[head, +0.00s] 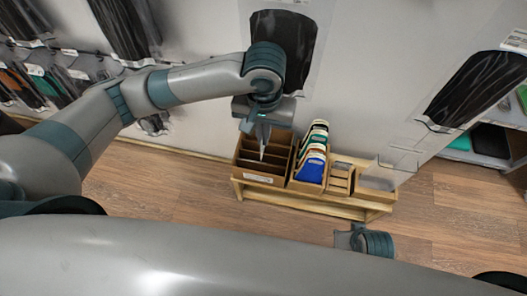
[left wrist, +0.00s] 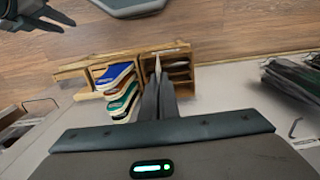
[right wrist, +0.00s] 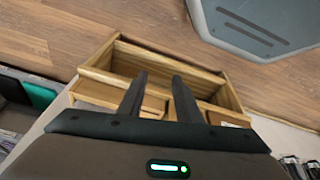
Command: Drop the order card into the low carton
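My left gripper (head: 263,137) points down over a brown divided carton (head: 259,179) with a white front label, at the left end of a low wooden bench. Its fingers (left wrist: 160,84) are close together on a thin white piece, seen nearly edge-on, which looks like the order card (left wrist: 158,65). The card's lower end is at the carton's opening; I cannot tell how deep it reaches. The divided carton also shows in the left wrist view (left wrist: 181,54). My right gripper (right wrist: 160,78) is open and empty over the bench; in the head view it is low right (head: 362,240).
A carton of colourful insoles (head: 310,170) stands right of the divided carton. Further right are a small wooden box (head: 340,180) and a clear holder (head: 380,178) on the bench (head: 300,203). The wall is behind; wooden floor in front is clear.

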